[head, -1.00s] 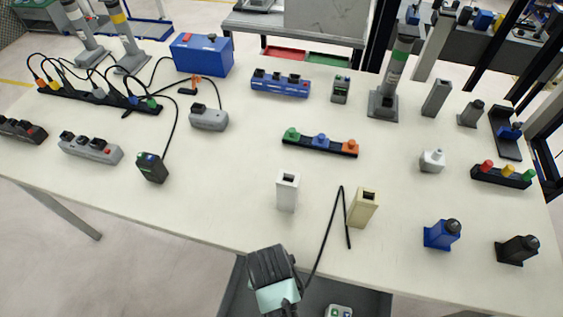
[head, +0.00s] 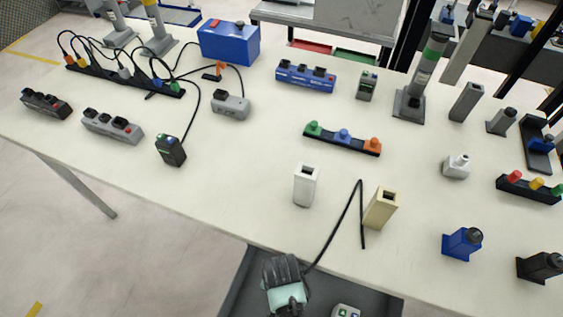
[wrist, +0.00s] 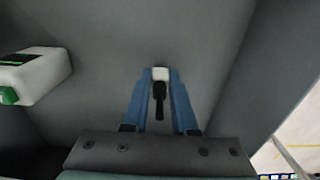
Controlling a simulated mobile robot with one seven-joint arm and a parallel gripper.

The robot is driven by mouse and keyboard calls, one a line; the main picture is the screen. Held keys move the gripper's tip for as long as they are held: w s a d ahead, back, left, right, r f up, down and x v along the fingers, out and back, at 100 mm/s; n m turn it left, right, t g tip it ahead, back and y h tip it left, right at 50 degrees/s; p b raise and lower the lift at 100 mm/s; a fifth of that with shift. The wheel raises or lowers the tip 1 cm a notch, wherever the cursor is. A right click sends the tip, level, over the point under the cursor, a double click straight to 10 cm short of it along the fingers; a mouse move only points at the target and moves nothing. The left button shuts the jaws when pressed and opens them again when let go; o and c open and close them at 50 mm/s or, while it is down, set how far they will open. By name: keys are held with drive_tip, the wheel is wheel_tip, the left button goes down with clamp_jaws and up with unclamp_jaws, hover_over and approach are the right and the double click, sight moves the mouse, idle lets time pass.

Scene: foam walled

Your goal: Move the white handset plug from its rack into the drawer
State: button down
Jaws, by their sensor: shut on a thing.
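My gripper (wrist: 160,92) is shut on the white handset plug (wrist: 160,74), whose white end shows between the blue fingertips with a black part below it. In the head view my wrist is over the open grey drawer (head: 335,283) at the table's front edge; it hides the fingers and plug. In the wrist view drawer walls surround the fingers; I cannot tell whether the plug touches the floor. A white upright rack (head: 305,187) with a dark opening stands on the table, seemingly empty. A cream rack (head: 381,209) stands to its right.
A white device with a green part (wrist: 35,75) lies in the drawer, left of my fingers in the wrist view. A black cable (head: 345,215) runs from near my gripper over the table edge. Blue (head: 462,243) and black (head: 540,267) blocks stand at the right.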

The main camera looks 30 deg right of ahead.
drive_tip(key=c, duration=0.7)
unclamp_jaws()
wheel_tip(320, 180, up, 12)
drive_tip(key=shift+r+p, duration=0.2)
drive_tip(key=shift+p, duration=1)
